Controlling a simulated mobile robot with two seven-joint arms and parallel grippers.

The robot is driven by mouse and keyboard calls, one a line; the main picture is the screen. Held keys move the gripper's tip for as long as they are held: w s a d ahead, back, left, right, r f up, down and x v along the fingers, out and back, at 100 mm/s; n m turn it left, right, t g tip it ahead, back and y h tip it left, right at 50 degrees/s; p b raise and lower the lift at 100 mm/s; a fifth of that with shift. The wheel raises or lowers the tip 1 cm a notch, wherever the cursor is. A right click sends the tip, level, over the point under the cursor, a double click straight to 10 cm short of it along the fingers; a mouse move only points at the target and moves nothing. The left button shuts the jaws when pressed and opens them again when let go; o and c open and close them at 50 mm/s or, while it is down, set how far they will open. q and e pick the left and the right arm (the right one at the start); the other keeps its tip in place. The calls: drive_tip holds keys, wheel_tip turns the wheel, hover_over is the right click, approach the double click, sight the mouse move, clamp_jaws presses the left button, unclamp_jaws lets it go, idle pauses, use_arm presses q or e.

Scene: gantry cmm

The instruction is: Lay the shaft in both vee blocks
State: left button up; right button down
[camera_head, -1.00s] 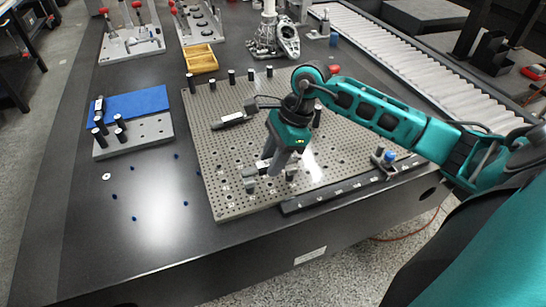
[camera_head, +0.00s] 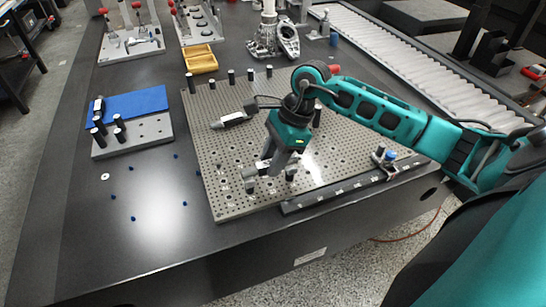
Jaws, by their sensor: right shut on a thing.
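My right gripper (camera_head: 268,166) points down over the front of the perforated plate (camera_head: 225,205). It is shut on the shaft (camera_head: 258,169), a short light-grey bar seen low between and beside the fingers. Small grey blocks, which look like the vee blocks, stand on the plate at the left (camera_head: 249,184) and right (camera_head: 291,174) of the fingertips. The gripper hides much of the shaft and blocks, so I cannot tell whether the shaft touches both vees. My left gripper is out of view.
A dark and light cylindrical piece (camera_head: 232,119) lies on the plate behind the gripper. Black posts line the plate's back edge. A dark rail (camera_head: 335,193) runs along its front. A grey block with black pegs (camera_head: 132,138) and a yellow tray (camera_head: 200,59) stand left and behind.

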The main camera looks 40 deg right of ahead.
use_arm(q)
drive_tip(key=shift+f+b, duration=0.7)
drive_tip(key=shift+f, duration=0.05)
use_arm(e)
drive_tip(key=shift+f, duration=0.7)
drive_tip(key=c, duration=1)
unclamp_jaws()
drive_tip(key=o, duration=0.3)
drive_tip(key=shift+d+r, duration=0.25)
drive_tip(key=shift+r, duration=0.3)
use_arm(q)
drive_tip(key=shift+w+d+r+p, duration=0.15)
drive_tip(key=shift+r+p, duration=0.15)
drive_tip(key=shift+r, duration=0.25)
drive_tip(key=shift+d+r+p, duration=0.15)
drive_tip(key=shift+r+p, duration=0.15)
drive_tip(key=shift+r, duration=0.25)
use_arm(e)
drive_tip(key=v, duration=1.1)
drive_tip(key=shift+r, duration=0.35)
